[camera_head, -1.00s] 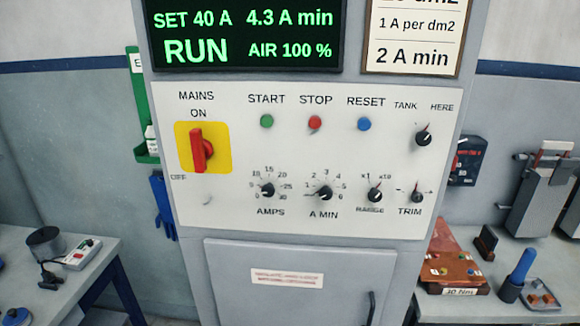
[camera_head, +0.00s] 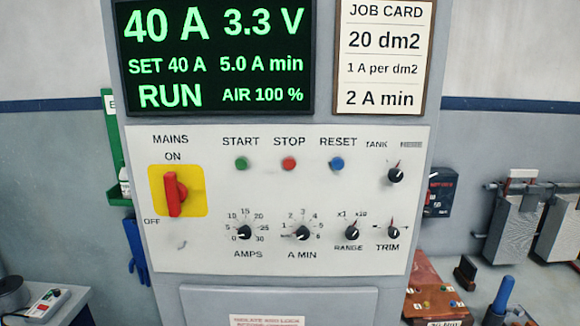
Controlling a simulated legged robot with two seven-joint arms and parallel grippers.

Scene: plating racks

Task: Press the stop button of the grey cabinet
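The grey cabinet (camera_head: 150,290) stands upright in the middle of the head view. Its red stop button (camera_head: 289,164) sits under the word STOP on the white panel. The green start button (camera_head: 242,164) is to its left and the blue reset button (camera_head: 336,164) to its right. The display (camera_head: 215,55) reads 40 A, 3.3 V, SET 40 A, 5.0 A min, RUN, AIR 100 %. The red mains switch (camera_head: 175,194) on its yellow plate is upright, toward ON. Neither of my grippers is in the picture.
Several black knobs, AMPS (camera_head: 244,232) among them, sit below the buttons. A job card (camera_head: 383,55) hangs at the upper right. Benches with small items stand on both sides, low down. A blue glove (camera_head: 136,243) hangs at the left. The space before the panel looks clear.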

